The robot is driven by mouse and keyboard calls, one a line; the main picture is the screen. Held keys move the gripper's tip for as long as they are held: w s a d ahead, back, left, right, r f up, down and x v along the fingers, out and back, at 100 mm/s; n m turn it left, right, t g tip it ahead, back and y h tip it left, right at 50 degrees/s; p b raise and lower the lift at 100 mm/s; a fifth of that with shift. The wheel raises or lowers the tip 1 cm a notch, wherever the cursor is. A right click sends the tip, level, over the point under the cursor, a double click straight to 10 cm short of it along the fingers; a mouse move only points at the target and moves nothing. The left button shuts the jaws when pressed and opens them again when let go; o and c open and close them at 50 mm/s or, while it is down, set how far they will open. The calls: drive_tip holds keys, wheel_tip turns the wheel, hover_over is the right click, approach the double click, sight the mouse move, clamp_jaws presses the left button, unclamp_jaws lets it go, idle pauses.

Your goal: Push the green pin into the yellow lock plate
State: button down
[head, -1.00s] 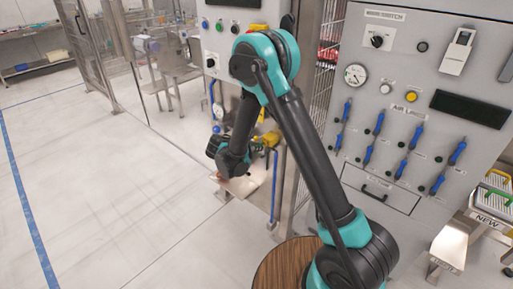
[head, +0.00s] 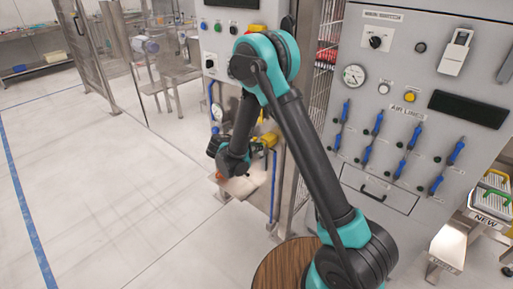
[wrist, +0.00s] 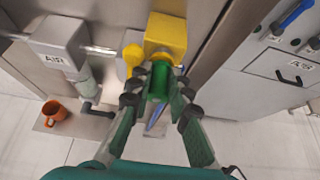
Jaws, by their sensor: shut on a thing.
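The green pin (wrist: 159,80) stands between the fingertips of my gripper (wrist: 158,88) in the wrist view. My gripper is shut on it. The far end of the pin is at the lower edge of the yellow lock plate (wrist: 167,34); whether it is inside or only touching, I cannot tell. In the head view my gripper is mostly hidden by my wrist, and the yellow lock plate (head: 269,139) shows only in small part beside the arm.
A grey AIR box (wrist: 60,42) with pipes is left of the plate. An orange mug (wrist: 55,111) sits on a metal shelf (wrist: 75,122) below it. A grey panel with blue handles (head: 405,150) stands right. The floor at left (head: 90,200) is clear.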

drive_tip(key=shift+w+d, duration=0.1)
drive_tip(key=c, duration=1.3)
unclamp_jaws()
drive_tip(key=shift+c, duration=0.2)
drive_tip(key=shift+r, duration=0.1)
drive_tip(key=v, duration=0.6)
